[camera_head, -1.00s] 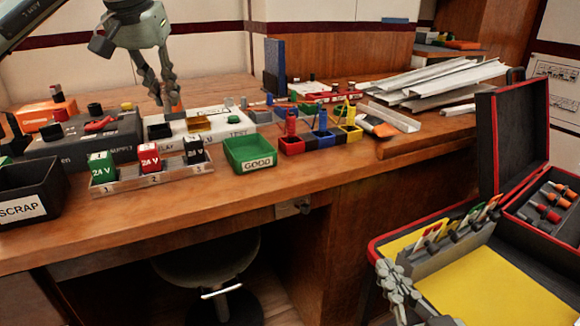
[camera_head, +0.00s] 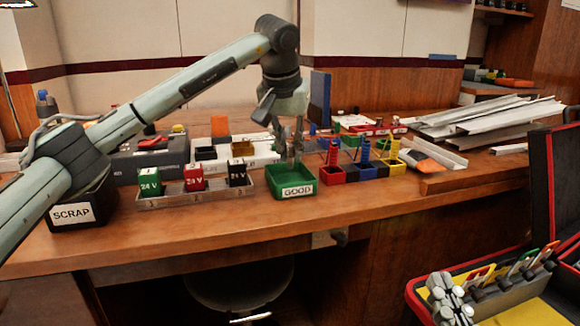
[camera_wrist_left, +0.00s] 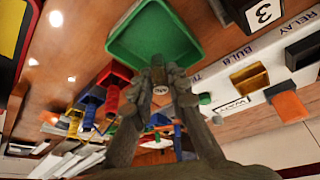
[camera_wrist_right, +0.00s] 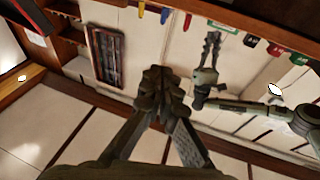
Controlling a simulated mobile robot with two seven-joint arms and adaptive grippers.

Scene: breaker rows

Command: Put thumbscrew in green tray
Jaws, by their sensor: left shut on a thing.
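The green tray (camera_head: 292,192), labelled GOOD, stands at the table's front edge. It also shows in the left wrist view (camera_wrist_left: 185,65). My left gripper (camera_head: 291,152) points down just above the tray's back part. In the left wrist view its fingertips (camera_wrist_left: 160,80) are shut on a small grey piece (camera_wrist_left: 160,90), which looks like the thumbscrew and is mostly hidden by the fingers. My right gripper (camera_head: 438,285) is low at the right, away from the table, with its fingertips together and nothing seen between them (camera_wrist_right: 160,82).
A black SCRAP bin (camera_head: 72,213) is at far left. An open red-edged case (camera_head: 415,290) lies lower right.

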